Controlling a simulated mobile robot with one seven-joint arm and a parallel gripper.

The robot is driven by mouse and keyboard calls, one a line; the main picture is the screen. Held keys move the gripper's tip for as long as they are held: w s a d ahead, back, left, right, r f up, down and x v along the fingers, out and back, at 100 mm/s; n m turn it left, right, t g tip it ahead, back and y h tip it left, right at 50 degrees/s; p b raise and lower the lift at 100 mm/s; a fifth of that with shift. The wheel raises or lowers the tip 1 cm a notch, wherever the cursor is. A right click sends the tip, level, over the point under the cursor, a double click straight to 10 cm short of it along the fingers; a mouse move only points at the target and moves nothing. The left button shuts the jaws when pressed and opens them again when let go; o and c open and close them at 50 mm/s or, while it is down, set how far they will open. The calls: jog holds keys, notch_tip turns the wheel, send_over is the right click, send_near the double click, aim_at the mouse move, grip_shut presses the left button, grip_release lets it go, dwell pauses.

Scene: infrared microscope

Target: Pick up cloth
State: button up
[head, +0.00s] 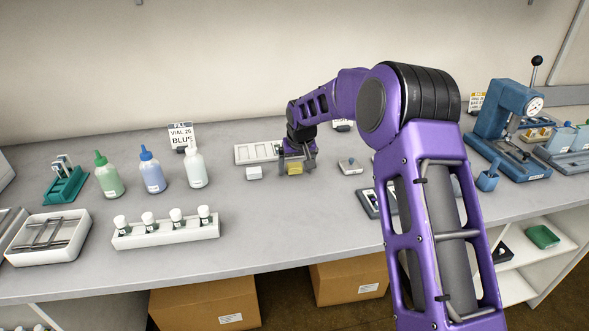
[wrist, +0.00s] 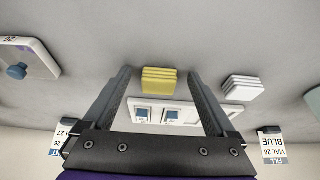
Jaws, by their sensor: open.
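A small yellow folded cloth (head: 294,169) lies on the grey bench, below my gripper (head: 298,166) in the head view. In the wrist view the yellow cloth (wrist: 159,79) shows as a layered stack between the two fingers of my gripper (wrist: 159,76), with a gap on each side. My gripper is open and empty. A similar white folded stack (head: 254,173) lies just left of the gripper; it also shows outside the right finger in the wrist view (wrist: 243,88). I cannot tell how high the fingertips are above the bench.
A white slotted tray (head: 245,155) lies just behind the cloths. A small device with a knob (head: 350,166) sits to the right. Bottles (head: 194,167) and a white vial rack (head: 166,233) stand to the left. The bench in front of the cloth is clear.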

jog(key=c, duration=1.4)
jog(key=shift+r, duration=0.1)
notch_tip(320, 180, up, 10)
jog(key=shift+f+p, duration=0.1)
jog(key=shift+p, duration=0.25)
